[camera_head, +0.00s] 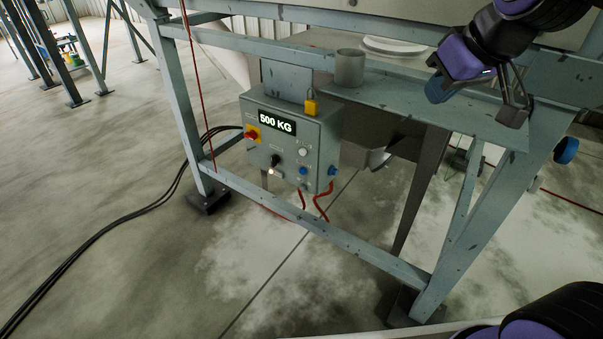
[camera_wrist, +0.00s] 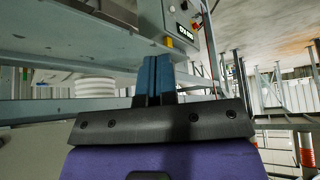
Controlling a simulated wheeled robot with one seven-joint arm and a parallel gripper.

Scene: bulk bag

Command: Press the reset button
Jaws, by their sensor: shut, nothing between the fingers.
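A grey control box (camera_head: 262,150) with a "500 KG" display hangs on the steel frame. Its front carries a white button (camera_head: 302,152), a blue button (camera_head: 303,171), a black selector (camera_head: 275,160) and a red emergency stop (camera_head: 251,134) on yellow. The labels are too small to read, so I cannot tell which is the reset. My gripper (camera_head: 437,90) is up and right of the box, well apart from it. In the wrist view its blue fingers (camera_wrist: 154,80) are together and empty. The box (camera_wrist: 178,14) shows beyond them, partly cut off.
A shelf with a metal cup (camera_head: 349,68) lies between box and gripper. A frame crossbar (camera_head: 320,228) runs below, with red cables (camera_head: 321,204) hanging from the box.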

